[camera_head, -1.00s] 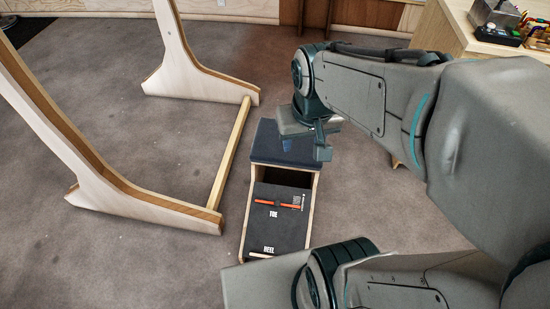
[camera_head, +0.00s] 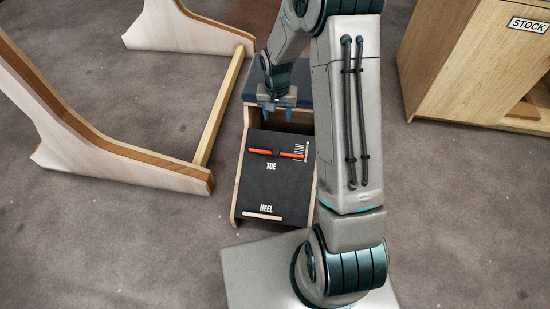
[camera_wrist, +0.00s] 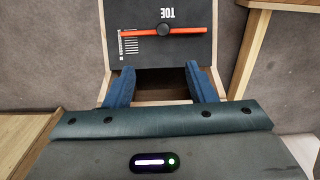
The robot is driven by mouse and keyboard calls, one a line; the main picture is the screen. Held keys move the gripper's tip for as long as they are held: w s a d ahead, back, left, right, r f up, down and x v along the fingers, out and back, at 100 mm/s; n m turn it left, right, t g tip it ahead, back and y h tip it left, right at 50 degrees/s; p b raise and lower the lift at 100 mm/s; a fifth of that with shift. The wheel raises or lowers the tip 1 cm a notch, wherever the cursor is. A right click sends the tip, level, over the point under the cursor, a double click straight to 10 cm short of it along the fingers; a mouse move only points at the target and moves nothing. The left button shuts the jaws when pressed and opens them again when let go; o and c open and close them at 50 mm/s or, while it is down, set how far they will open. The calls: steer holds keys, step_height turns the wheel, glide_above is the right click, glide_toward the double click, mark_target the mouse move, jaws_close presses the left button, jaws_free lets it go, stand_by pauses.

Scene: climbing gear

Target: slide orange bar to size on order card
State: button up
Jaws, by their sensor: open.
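The orange bar (camera_head: 290,155) lies across the sloping black board (camera_head: 270,190), near its TOE end, with a black knob (camera_head: 276,152) at its middle. White scale marks (camera_wrist: 130,45) stand at one end of the bar; their figures are too small to read. My gripper (camera_head: 277,116) is open and empty above the open gap just past the board's upper edge, apart from the bar. In the wrist view its two blue fingers (camera_wrist: 160,88) are spread, with the orange bar (camera_wrist: 185,30) beyond their tips. No order card is recognisable.
The board is the top of a wooden box, with a dark padded seat (camera_head: 311,94) behind the gap. A pale wooden frame (camera_head: 110,160) with a floor rail (camera_head: 222,110) stands left. A wooden cabinet marked STOCK (camera_head: 460,65) stands right. Carpet between is clear.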

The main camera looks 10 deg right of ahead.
steer(key=b, duration=0.2)
glide_toward(276, 151)
steer(key=shift+m, duration=0.3)
step_height(276, 151, down, 9)
steer(key=b, duration=0.4)
steer(key=shift+w+r+b, duration=0.1)
steer(key=shift+r+b, duration=0.05)
steer(key=shift+b, duration=0.25)
